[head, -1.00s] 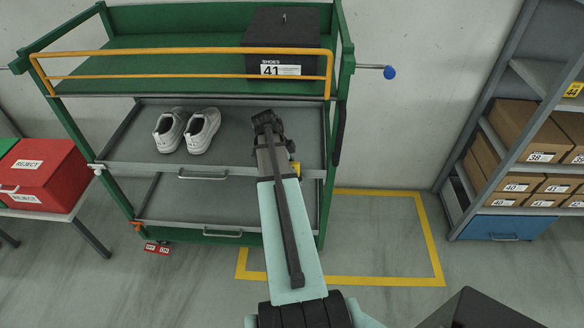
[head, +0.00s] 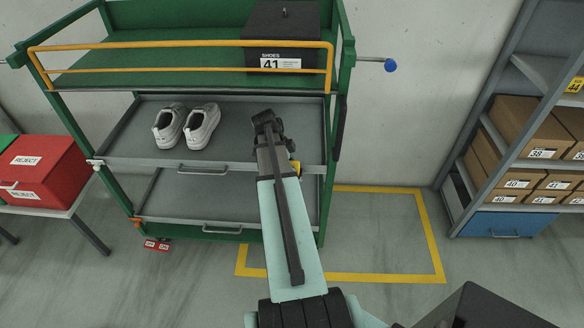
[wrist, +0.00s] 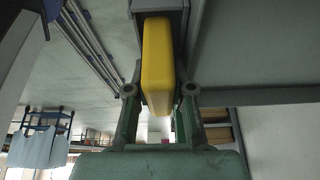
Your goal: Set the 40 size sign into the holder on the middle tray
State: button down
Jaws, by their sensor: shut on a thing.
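A yellow block-like piece (wrist: 158,65), which I take to be the size sign, is between the fingers of my gripper (wrist: 159,92) in the wrist view. Its number is not visible. Its upper end meets a grey part at the top edge; I cannot tell whether that is the holder. In the head view a small bit of yellow (head: 295,168) shows beside my arm, over the right part of the middle tray (head: 235,125). My arm hides the gripper there, and the holder cannot be made out.
White shoes (head: 187,125) stand on the middle tray at left. A black box marked 41 (head: 284,38) is on the top shelf behind an orange rail (head: 180,44). A red reject bin (head: 42,170) is at left, and a rack of boxes (head: 530,130) at right.

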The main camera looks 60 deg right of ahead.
jog(key=shift+f, duration=0.25)
jog(key=c, duration=0.9)
grip_release()
jog(key=shift+w+d, duration=0.1)
jog(key=shift+c, duration=0.2)
jog(key=o, duration=0.6)
jog(key=shift+o, duration=0.2)
jog(key=shift+r, duration=0.15)
